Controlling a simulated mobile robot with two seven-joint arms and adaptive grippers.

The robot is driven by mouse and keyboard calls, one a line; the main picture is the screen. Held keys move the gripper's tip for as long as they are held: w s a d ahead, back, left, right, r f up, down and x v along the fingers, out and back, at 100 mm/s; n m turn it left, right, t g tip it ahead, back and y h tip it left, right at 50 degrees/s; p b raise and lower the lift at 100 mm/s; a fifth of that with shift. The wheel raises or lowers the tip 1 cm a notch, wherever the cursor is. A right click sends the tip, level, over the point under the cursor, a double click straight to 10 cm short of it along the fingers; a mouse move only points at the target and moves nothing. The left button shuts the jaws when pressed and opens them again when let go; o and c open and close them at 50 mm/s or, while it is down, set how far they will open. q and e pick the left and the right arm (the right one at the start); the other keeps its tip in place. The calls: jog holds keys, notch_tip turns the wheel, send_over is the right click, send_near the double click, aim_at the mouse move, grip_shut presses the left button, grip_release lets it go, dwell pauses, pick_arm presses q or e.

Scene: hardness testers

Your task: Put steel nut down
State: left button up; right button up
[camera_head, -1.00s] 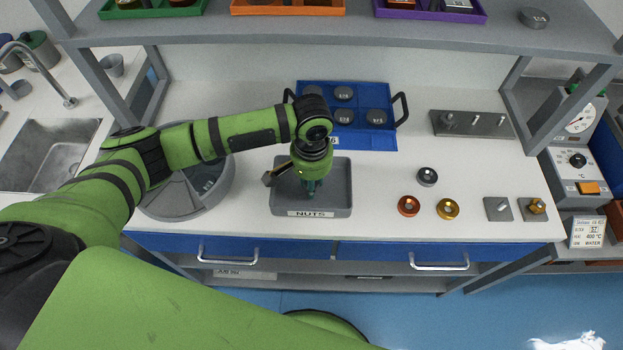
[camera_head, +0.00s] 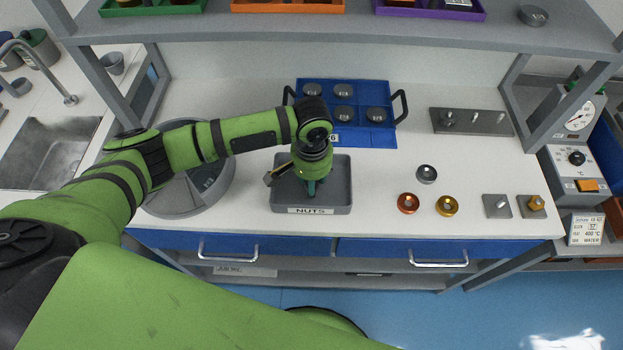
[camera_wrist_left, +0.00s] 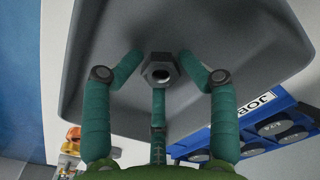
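The steel nut (camera_wrist_left: 160,69) is a grey hexagon with a dark hole, seen in the left wrist view against the floor of the grey tray. It appears to lie flat there. The grey tray labelled NUTS (camera_head: 341,190) stands near the bench's front edge. My left gripper (camera_head: 312,188) points down into this tray. Its green fingers (camera_wrist_left: 160,72) are spread around the nut, with their tips close beside it; any light contact is hard to tell. In the head view the gripper hides the nut. My right gripper is not in view.
A blue tray (camera_head: 365,142) with grey round pieces stands behind. A round grey container (camera_head: 215,195) is at left. Grey, red (camera_head: 408,203) and gold rings, small square blocks and a pegged plate (camera_head: 472,123) lie to the right. A shelf (camera_head: 330,26) spans above the back.

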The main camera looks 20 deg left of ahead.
pick_arm(q)
jog(key=shift+s+f, duration=0.25)
jog(key=shift+f, duration=0.05)
notch_tip(320, 180, up, 14)
jog(key=b, duration=0.1)
jog(key=shift+w+f, duration=0.15)
jog(key=shift+w, duration=0.1)
jog(key=shift+f, duration=0.1)
dwell(0.5)
